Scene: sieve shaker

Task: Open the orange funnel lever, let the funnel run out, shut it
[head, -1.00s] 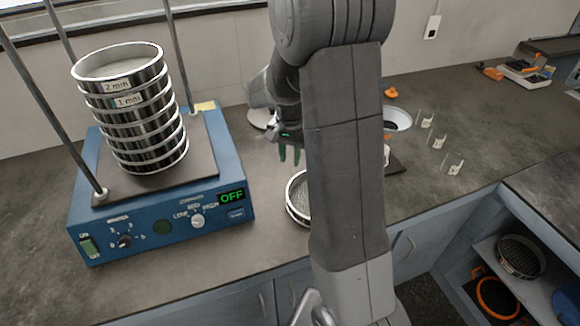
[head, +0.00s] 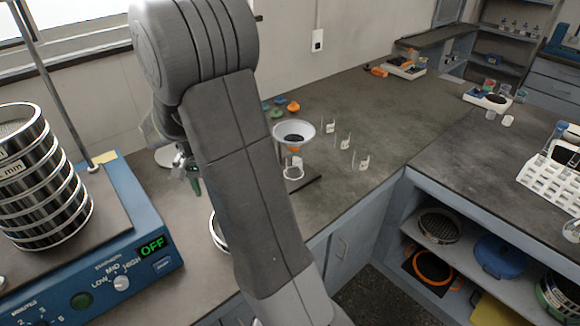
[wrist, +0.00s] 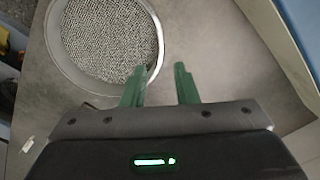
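The white funnel (head: 294,131) stands on a small stand right of my arm in the head view, with dark material in its bowl. A small orange part, likely the funnel lever (head: 294,149), shows just under the bowl. A clear cup (head: 293,166) stands below it on the dark base. My gripper (wrist: 160,85) shows two green fingers apart with nothing between them, over the bench beside a round sieve. In the head view its fingertips (head: 196,186) are left of my arm, well away from the funnel.
A sieve (wrist: 110,42) with grainy mesh or contents lies beside my fingers. The blue shaker (head: 120,250) with stacked sieves (head: 45,190) stands left, its display reading OFF. Several small clear holders (head: 345,142) stand right of the funnel.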

